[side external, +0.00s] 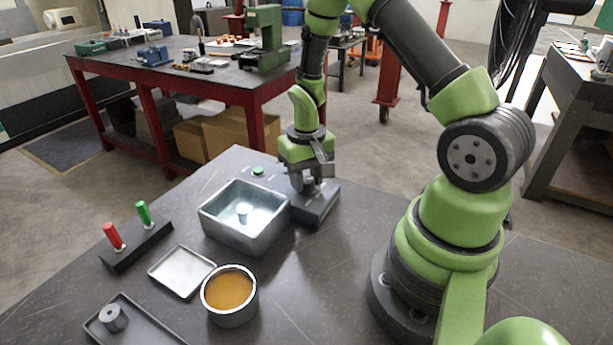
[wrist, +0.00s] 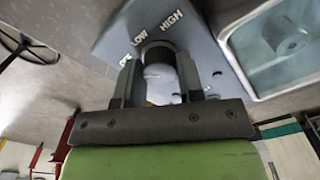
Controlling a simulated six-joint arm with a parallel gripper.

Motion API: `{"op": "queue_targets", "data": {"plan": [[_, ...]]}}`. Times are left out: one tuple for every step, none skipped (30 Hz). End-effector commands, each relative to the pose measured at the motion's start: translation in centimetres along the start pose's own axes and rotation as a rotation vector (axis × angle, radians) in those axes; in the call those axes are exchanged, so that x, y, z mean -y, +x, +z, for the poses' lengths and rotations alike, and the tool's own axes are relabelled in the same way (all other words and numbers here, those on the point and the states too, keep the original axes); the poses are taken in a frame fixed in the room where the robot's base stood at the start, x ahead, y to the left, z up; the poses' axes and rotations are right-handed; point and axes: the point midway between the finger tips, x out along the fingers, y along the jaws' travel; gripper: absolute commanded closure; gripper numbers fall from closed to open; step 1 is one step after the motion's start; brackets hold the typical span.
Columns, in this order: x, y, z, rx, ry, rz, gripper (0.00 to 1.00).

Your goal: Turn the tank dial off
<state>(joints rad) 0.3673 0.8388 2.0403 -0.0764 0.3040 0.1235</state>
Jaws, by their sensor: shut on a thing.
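The dial box (side external: 318,208) is a dark grey block behind and to the right of the open metal tank (side external: 228,238). In the wrist view its sloped panel (wrist: 108,38) carries the white words OFF, LOW and HIGH. The dark round dial (wrist: 158,50) sits beside these words, between my fingers. My gripper (side external: 307,186) points down over the box; in the wrist view my gripper (wrist: 158,82) has a finger on each side of the dial and is shut on it. I cannot tell which word the dial points to. The tank also shows in the wrist view (wrist: 262,85).
A green button (side external: 258,171) is behind the tank. A block with red and green handles (side external: 128,250), a square tray (side external: 182,272), a round pot of amber liquid (side external: 229,300) and a dark tray with a grey cylinder (side external: 113,318) stand left and front.

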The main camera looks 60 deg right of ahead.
Motion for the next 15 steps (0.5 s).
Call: {"op": "queue_targets", "data": {"plan": [[-0.04,-0.07,-0.05,-0.002,-0.027,0.000,0.89],[-0.04,-0.07,-0.05,-0.002,-0.045,0.000,0.89],[-0.04,-0.07,-0.05,-0.002,-0.065,0.000,0.89],[-0.04,-0.07,-0.05,-0.002,-0.080,0.000,0.89],[-0.04,-0.07,-0.05,-0.002,-0.092,0.000,0.89],[-0.04,-0.07,-0.05,-0.002,-0.109,0.000,0.89],[-0.04,-0.07,-0.06,-0.002,-0.118,0.000,0.89],[-0.04,-0.07,-0.06,-0.002,-0.128,0.000,0.89],[-0.04,-0.07,-0.06,-0.002,-0.140,0.000,0.89],[-0.04,-0.07,-0.06,-0.002,-0.146,0.000,0.89],[-0.04,-0.07,-0.06,-0.002,-0.152,0.000,0.89],[-0.04,-0.07,-0.06,-0.002,-0.159,0.000,0.89],[-0.04,-0.07,-0.06,-0.002,-0.164,0.000,0.89],[-0.04,-0.07,-0.06,-0.002,-0.167,0.000,0.89],[-0.04,-0.07,-0.06,-0.002,-0.171,0.000,0.89]]}}
